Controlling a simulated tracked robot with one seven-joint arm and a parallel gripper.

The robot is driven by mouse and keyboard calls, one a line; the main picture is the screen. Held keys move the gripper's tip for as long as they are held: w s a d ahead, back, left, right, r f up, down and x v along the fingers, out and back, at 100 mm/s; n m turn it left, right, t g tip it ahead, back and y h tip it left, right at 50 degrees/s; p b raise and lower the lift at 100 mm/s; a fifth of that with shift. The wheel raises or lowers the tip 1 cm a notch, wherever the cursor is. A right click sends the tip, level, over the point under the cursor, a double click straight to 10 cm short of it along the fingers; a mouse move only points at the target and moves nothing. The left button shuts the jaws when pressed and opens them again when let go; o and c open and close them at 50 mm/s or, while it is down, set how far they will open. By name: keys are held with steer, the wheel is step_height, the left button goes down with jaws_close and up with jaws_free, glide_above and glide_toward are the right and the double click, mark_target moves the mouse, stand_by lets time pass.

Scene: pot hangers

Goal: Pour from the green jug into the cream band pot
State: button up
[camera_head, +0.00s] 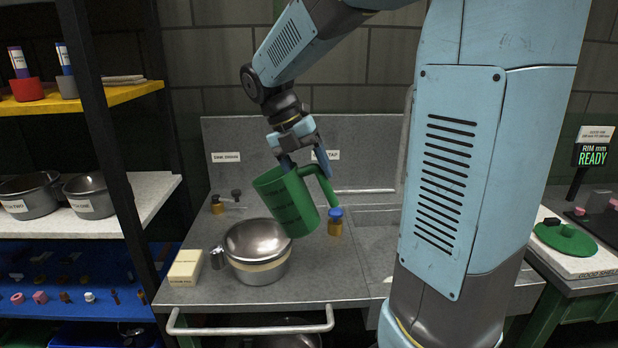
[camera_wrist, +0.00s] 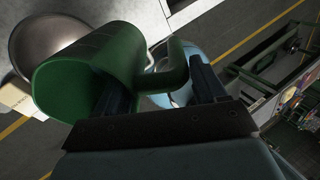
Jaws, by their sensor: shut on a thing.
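The green jug (camera_head: 287,203) is held up in my gripper (camera_head: 305,165) by its handle, above the counter and at the right of the cream band pot. It is tilted, with its open mouth toward the upper left. The cream band pot (camera_head: 257,272) is a steel pot with a cream band, standing on the grey counter; its top looks like a smooth grey surface. In the wrist view the jug (camera_wrist: 88,75) fills the left, with my gripper (camera_wrist: 160,95) at its handle and the pot (camera_wrist: 50,38) behind it. I see no liquid leaving the jug.
A blue-capped amber jar (camera_head: 335,222) stands right of the jug. A shelf rack (camera_head: 80,222) is at the left. A rail (camera_head: 250,328) runs along the counter front.

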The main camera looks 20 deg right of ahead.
mark_target(297, 173)
steer(key=g+h, duration=0.1)
steer(key=w+a+r+h, duration=0.1)
steer(key=shift+a+g+h, duration=0.15)
steer(key=shift+g+h, duration=0.25)
steer(key=a+g+h, duration=0.1)
steer(key=w+a+f+g+h, duration=0.1)
steer(key=h, duration=0.1)
steer(key=shift+w+a, duration=0.15)
steer(key=shift+w+a+f+g+h, duration=0.3)
steer(key=shift+a+h, duration=0.2)
steer(key=shift+h, duration=0.1)
steer(key=shift+w+a+f+g+h, duration=0.4)
steer(key=shift+a+f+h, duration=0.1)
steer(key=shift+a, duration=0.1)
steer(key=shift+w+a+f+h, duration=0.15)
steer(key=shift+f+h, duration=0.05)
steer(key=shift+h, duration=0.1)
steer(key=shift+a+f, duration=0.1)
steer(key=shift+w+a+f+g, duration=0.1)
steer(key=shift+w+g, duration=0.05)
steer(key=shift+g, duration=0.15)
steer(key=shift+w+a+f+h, duration=0.1)
steer(key=shift+a+f+h, duration=0.1)
steer(key=shift+h, duration=0.1)
